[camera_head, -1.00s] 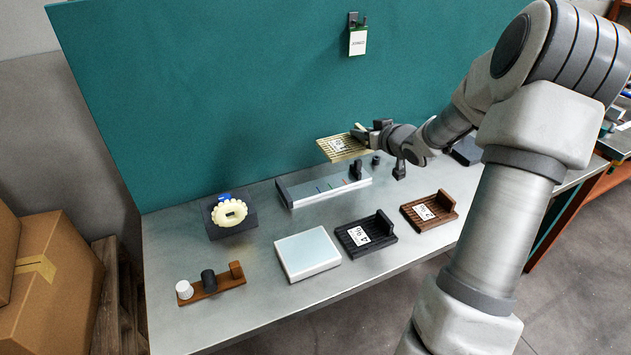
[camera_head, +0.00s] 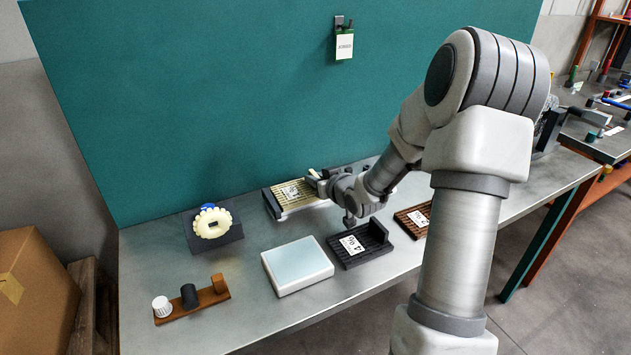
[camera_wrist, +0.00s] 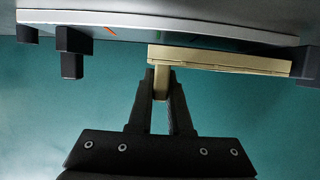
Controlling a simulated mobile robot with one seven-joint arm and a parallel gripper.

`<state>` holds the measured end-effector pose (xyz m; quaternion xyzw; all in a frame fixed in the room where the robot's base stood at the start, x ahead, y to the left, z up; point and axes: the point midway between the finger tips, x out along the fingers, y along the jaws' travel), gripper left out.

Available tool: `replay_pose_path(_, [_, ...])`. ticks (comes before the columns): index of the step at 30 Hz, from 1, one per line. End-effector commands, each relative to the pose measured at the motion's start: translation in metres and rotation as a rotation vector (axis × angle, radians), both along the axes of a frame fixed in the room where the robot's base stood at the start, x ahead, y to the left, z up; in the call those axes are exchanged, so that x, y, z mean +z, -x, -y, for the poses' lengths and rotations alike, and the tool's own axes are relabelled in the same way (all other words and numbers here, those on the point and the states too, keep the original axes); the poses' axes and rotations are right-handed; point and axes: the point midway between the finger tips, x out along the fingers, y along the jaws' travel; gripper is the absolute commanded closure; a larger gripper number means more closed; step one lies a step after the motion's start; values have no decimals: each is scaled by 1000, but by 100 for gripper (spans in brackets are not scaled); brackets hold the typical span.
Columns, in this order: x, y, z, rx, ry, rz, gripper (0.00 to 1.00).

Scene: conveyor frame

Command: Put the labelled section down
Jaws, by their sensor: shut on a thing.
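The labelled section (camera_head: 298,193) is a beige slatted plate with a white label. My gripper (camera_head: 316,179) is shut on its right end, and in the wrist view the fingers (camera_wrist: 161,85) clasp a small tab under the section's edge (camera_wrist: 225,61). The section lies over the conveyor frame (camera_head: 272,207), a long grey bed at the back of the table, and covers much of it. In the wrist view the frame's pale edge (camera_wrist: 100,18) runs close along the section; whether they touch, I cannot tell.
A black slatted section (camera_head: 362,246) and a brown one (camera_head: 408,222) lie in front. A white pad (camera_head: 297,266), a cream gear on a dark block (camera_head: 212,223) and a brown rack (camera_head: 207,302) stand left. A green card (camera_head: 344,46) hangs on the teal panel.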

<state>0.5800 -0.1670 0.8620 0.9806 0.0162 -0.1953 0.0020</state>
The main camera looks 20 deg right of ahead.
Motion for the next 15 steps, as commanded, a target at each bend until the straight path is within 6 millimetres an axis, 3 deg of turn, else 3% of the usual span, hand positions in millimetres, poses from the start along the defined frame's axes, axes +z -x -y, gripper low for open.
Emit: replay_pose_path(15, [-11, 0, 0, 0, 0, 1, 100])
